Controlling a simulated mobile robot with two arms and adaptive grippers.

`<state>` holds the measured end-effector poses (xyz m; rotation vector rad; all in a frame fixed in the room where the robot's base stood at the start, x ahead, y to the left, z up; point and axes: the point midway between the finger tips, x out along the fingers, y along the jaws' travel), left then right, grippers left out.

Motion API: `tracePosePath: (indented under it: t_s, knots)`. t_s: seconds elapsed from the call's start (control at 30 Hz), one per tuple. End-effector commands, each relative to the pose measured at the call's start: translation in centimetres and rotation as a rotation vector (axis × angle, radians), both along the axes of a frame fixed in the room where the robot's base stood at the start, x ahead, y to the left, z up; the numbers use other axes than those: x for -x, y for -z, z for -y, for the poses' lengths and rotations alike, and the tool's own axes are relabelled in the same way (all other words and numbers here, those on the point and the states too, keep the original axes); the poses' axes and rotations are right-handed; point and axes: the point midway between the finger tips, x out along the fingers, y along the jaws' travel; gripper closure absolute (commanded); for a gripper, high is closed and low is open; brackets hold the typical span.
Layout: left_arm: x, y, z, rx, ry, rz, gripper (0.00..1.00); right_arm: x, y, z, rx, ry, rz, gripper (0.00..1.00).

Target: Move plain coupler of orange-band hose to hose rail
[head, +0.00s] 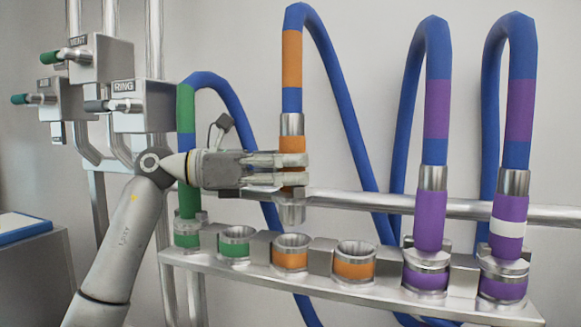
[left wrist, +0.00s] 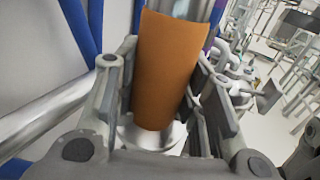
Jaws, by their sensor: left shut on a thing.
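The orange-band hose (head: 340,95) loops up blue with an orange band near its top. Its coupler (head: 293,143) has a plain orange sleeve, with no white stripe showing, between metal parts. My left gripper (head: 303,170) is shut on this coupler, which hangs upright. In the left wrist view the orange sleeve (left wrist: 170,70) sits between the fingers. The coupler's lower end appears just above the left orange-ringed socket (head: 290,262) of the hose rail (head: 330,285). Both that socket and the right orange-ringed socket (head: 353,268) look empty. My right gripper is out of view.
A green coupler (head: 187,215) and two purple couplers, one plain (head: 430,220) and one white-striped (head: 509,215), stand in rail sockets. The green-ringed socket (head: 235,248) is empty. A horizontal pipe (head: 355,205) runs behind. Valve boxes (head: 140,110) stand at the left.

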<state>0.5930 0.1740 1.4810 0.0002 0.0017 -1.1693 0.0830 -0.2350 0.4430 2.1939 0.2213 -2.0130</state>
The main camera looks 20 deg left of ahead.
Motion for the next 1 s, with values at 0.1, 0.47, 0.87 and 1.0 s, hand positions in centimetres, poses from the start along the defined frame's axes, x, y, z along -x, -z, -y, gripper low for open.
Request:
tracePosePath:
  t_s: [0.1, 0.47, 0.87, 1.0]
  knots:
    - [0.0, 0.6, 0.0, 0.001, 0.000, 0.002, 0.95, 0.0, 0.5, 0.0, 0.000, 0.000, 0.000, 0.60]
    - [-0.2, 2.4, 0.0, 0.003, -0.002, 0.001, 0.95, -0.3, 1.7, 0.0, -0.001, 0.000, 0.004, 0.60]
    - [-0.2, 2.8, 0.0, 0.002, -0.001, 0.002, 0.95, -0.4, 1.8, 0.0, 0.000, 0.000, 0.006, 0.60]
    - [-0.2, 3.0, 0.0, 0.002, -0.001, 0.002, 0.95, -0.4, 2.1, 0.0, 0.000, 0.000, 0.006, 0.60]
